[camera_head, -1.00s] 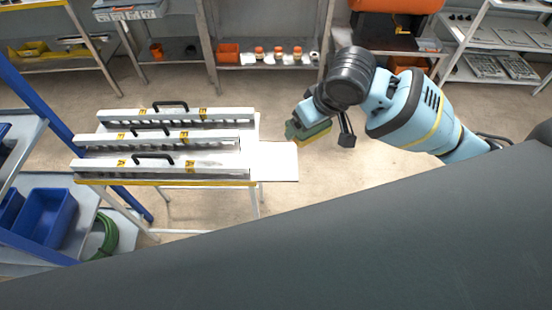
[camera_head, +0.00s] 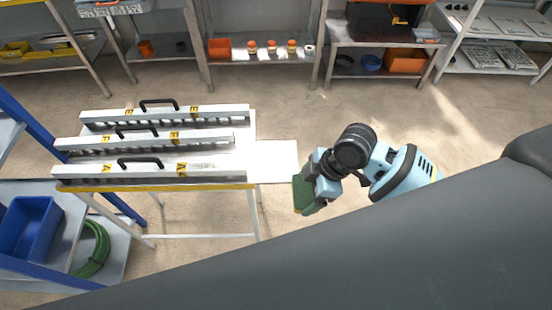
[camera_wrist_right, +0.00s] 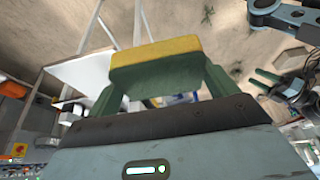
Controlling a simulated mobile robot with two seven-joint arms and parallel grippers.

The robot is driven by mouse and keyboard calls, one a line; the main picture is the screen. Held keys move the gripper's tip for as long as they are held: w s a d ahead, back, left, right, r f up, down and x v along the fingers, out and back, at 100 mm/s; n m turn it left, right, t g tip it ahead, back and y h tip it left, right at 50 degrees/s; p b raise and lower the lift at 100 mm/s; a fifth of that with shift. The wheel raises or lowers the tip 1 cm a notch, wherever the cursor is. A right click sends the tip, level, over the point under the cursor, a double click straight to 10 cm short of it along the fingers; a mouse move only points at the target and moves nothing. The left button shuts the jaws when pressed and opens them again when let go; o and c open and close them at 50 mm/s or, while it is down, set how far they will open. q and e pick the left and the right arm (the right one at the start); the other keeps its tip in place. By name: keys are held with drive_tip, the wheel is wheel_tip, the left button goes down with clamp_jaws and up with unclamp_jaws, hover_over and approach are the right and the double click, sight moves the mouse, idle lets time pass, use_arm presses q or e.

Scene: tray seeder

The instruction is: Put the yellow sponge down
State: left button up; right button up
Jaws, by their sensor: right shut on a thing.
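My right gripper (camera_head: 308,194) is shut on the yellow sponge, a block with a yellow layer and a green layer. In the right wrist view the sponge (camera_wrist_right: 155,58) is held between the green fingers, its yellow face outward. In the head view mostly its green side (camera_head: 302,195) shows, in the air just right of and nearer than the white plate (camera_head: 278,160) at the bench's right end. The sponge is apart from the plate. What seems to be my left gripper (camera_wrist_right: 268,82) shows small at the right of the wrist view; its opening is unclear.
Long white seeder bars (camera_head: 150,172) with black handles stand on the bench left of the plate. A blue cart with a blue bin (camera_head: 30,228) and a green hose (camera_head: 92,250) is at the left. Shelves line the back. The floor right of the plate is clear.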

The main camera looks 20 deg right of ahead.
drive_tip(key=b, duration=0.1)
approach(272, 161)
drive_tip(key=shift+s+a+f, duration=0.3)
drive_tip(key=shift+a+f, duration=0.2)
drive_tip(key=shift+s+a+f, duration=0.3)
drive_tip(key=shift+a+f, duration=0.15)
drive_tip(key=shift+f, duration=0.05)
drive_tip(key=shift+w, duration=0.35)
use_arm(q)
drive_tip(key=shift+s+f, duration=0.4)
drive_tip(key=shift+f, duration=0.3)
use_arm(e)
drive_tip(key=shift+w+a, duration=0.1)
drive_tip(key=shift+w, duration=0.15)
drive_tip(key=shift+w, duration=0.25)
wheel_tip(272, 161, down, 4)
drive_tip(key=shift+w+r+b, duration=0.1)
drive_tip(key=shift+r+b, duration=0.1)
drive_tip(key=shift+b, duration=0.15)
use_arm(q)
drive_tip(key=shift+s+f, duration=0.2)
drive_tip(key=shift+f, duration=0.1)
drive_tip(key=shift+f+g, duration=0.1)
drive_tip(key=shift+g, duration=0.2)
use_arm(e)
drive_tip(key=shift+f, duration=0.1)
drive_tip(key=o, duration=0.7)
